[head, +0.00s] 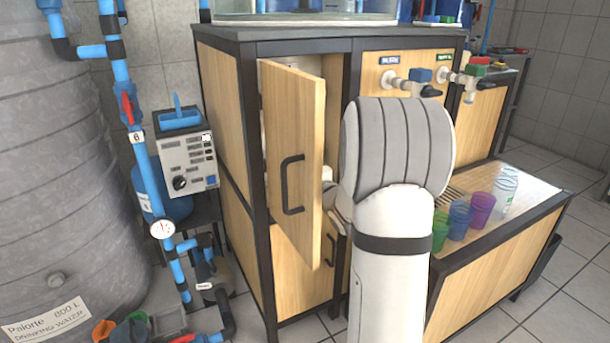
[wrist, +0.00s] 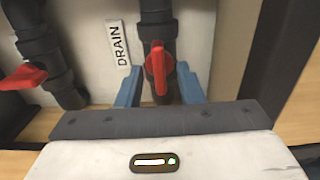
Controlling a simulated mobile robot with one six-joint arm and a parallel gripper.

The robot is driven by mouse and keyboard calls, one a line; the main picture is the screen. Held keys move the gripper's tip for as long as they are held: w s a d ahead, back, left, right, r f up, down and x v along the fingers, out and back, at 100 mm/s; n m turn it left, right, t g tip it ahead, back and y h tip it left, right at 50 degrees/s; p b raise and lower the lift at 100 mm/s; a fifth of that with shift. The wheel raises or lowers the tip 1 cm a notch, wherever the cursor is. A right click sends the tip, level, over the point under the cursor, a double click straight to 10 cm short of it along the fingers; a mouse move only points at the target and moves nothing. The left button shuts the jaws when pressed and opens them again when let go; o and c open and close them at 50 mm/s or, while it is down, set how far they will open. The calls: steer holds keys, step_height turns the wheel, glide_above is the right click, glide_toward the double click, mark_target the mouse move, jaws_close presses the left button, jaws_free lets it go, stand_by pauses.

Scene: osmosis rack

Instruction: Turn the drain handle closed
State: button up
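The drain handle (wrist: 158,68) is a red lever on a dark vertical pipe, beside a white "DRAIN" label (wrist: 119,43) in the wrist view. It lies roughly in line with the pipe. My gripper (wrist: 160,88) is open, with one blue finger on each side of the handle. Gaps show between the fingers and the lever; I cannot tell whether they touch it anywhere. In the head view, the handle and my fingers are hidden behind my arm and the open cabinet door (head: 300,110).
A second red handle (wrist: 22,77) sits on another dark pipe to the left. A dark cabinet frame edge (wrist: 270,50) stands close on the right. In the head view, a low wooden bench (head: 500,233) with coloured cups (head: 460,218) stands right of my arm, and a large grey tank (head: 50,150) at left.

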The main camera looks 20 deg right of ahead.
steer(key=shift+w, duration=0.25)
